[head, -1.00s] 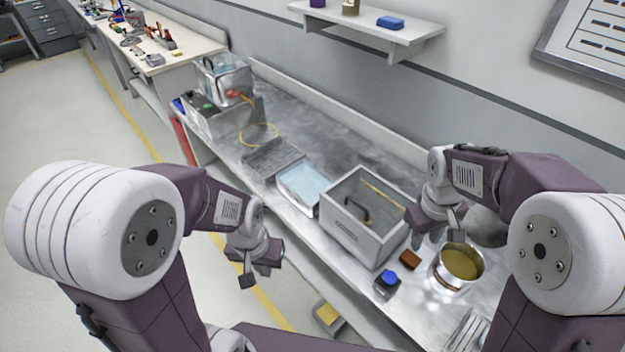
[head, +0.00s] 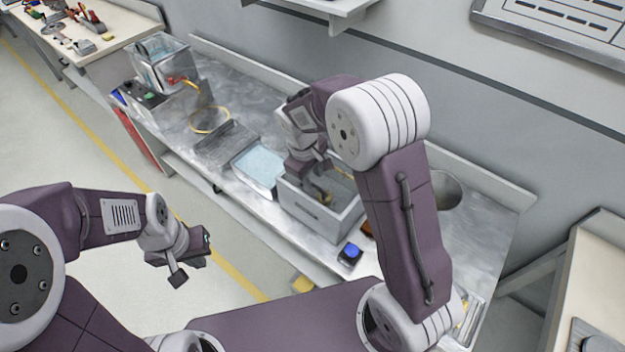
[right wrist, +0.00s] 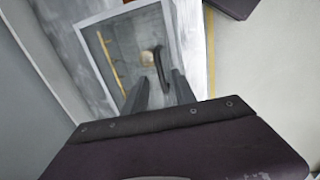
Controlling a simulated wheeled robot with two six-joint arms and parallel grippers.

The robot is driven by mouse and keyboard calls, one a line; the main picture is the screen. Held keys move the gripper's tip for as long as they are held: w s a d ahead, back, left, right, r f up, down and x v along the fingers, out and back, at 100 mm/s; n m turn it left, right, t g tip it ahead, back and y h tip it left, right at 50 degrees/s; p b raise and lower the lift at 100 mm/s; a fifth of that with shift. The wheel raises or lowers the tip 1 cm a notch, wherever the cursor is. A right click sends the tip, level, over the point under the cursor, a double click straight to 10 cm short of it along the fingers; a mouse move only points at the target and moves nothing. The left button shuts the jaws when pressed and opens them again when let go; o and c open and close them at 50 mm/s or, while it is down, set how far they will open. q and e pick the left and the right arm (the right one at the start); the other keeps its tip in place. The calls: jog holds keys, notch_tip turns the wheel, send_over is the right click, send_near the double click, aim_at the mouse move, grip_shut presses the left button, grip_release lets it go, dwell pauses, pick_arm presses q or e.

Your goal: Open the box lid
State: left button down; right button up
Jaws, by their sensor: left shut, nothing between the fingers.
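A grey box (head: 312,208) stands on the metal bench in the head view. Its rim frames a darker inside with a black curved handle (right wrist: 161,72) and a yellow strip. I cannot tell whether a clear lid covers it. My right gripper (head: 320,190) is above the box, partly hidden by its own arm. In the right wrist view its two fingers (right wrist: 160,82) are apart, pointing at the box, with the black handle between them in the picture; contact is not clear. My left gripper (head: 178,276) is shut and empty, off the bench above the floor.
A tray with pale blue contents (head: 259,166) sits left of the box. A blue button (head: 350,252) is in front of it. A clear container (head: 160,62) with red on it stands at the far end. A round metal opening (head: 447,190) lies right.

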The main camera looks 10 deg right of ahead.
jog(key=shift+w+d+f, duration=0.1)
jog(key=shift+d+f, duration=0.05)
jog(key=shift+f, duration=0.55)
jog(key=shift+d+f, duration=0.1)
jog(key=shift+f, duration=0.55)
grip_shut()
dwell(0.3)
